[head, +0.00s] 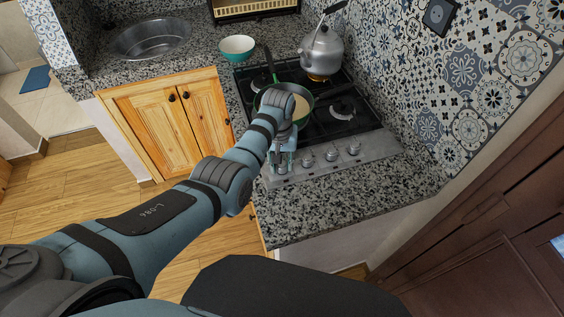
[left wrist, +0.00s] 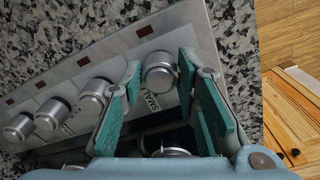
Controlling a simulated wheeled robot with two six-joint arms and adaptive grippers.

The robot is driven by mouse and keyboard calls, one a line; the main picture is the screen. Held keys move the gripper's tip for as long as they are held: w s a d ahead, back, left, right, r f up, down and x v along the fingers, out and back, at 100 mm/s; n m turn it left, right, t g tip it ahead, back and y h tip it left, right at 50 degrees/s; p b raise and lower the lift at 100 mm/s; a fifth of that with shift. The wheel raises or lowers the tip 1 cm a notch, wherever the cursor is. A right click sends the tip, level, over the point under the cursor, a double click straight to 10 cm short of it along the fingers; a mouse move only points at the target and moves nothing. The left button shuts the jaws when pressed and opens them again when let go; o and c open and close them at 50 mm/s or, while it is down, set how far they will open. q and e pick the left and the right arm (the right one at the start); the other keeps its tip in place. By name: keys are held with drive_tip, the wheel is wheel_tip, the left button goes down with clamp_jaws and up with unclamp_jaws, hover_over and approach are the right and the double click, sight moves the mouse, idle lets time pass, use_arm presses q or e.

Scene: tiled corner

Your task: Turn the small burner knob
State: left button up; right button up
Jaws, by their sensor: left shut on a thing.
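The small burner knob (left wrist: 159,72) is a round silver knob at the end of the knob row in the left wrist view, with a partly hidden "SMALL" label beside it. My left gripper (left wrist: 162,80) has its teal fingers on either side of this knob and is shut on it. In the head view my left gripper (head: 281,160) is at the left end of the stove's steel front panel (head: 378,146), and my arm and fingers largely hide the knob there. The knob's turn angle cannot be told. My right gripper is not in view.
Several other knobs, one here (head: 331,154), line the panel to the right. On the stove are a green-rimmed pan (head: 302,107), partly behind my arm, and a steel kettle (head: 322,52). A teal bowl (head: 237,50) stands on the counter. Granite counter in front of the panel (head: 340,195) is clear.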

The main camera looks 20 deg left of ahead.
use_arm(q)
drive_tip(key=o, duration=1.2)
drive_tip(key=shift+w+f, duration=0.1)
drive_tip(key=shift+w, duration=0.05)
drive_tip(key=shift+c, duration=0.2)
wheel_tip(320, 180, up, 12)
drive_tip(key=shift+a, duration=0.2)
drive_tip(key=shift+c, duration=0.6)
